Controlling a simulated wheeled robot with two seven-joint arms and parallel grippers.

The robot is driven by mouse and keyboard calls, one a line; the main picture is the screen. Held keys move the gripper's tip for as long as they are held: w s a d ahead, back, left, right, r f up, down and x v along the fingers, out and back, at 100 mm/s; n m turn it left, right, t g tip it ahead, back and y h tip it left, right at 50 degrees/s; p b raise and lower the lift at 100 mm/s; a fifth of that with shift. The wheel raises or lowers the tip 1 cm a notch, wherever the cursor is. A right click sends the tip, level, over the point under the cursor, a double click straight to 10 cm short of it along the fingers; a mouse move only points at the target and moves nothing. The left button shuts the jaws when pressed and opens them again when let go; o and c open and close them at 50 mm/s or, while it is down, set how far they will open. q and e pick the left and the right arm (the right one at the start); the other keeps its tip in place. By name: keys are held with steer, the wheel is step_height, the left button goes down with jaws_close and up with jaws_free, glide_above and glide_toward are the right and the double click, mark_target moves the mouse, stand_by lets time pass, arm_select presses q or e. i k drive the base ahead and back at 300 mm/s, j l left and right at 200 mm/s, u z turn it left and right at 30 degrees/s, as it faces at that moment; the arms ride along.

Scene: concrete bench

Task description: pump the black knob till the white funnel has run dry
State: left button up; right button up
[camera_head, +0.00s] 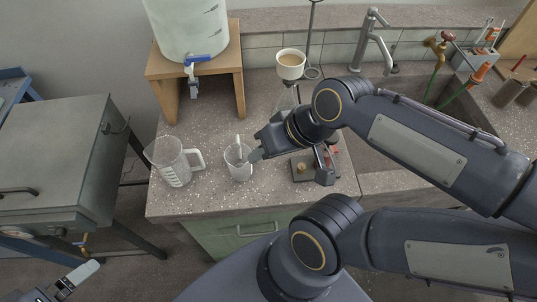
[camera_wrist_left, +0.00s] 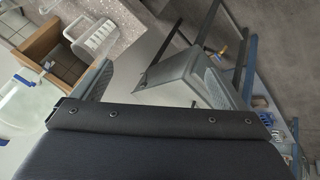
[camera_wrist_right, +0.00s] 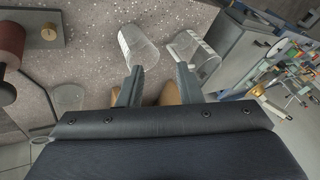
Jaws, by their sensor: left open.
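My left gripper (camera_head: 66,284) is open and empty, low at the left, off the bench.
A tank (camera_head: 190,25) with a blue tap sits on a wooden stand (camera_head: 238,68). A sink lies to the right, a grey cabinet (camera_head: 55,155) to the left.

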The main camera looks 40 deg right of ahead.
mark_target(335, 139)
steer(key=z, duration=2)
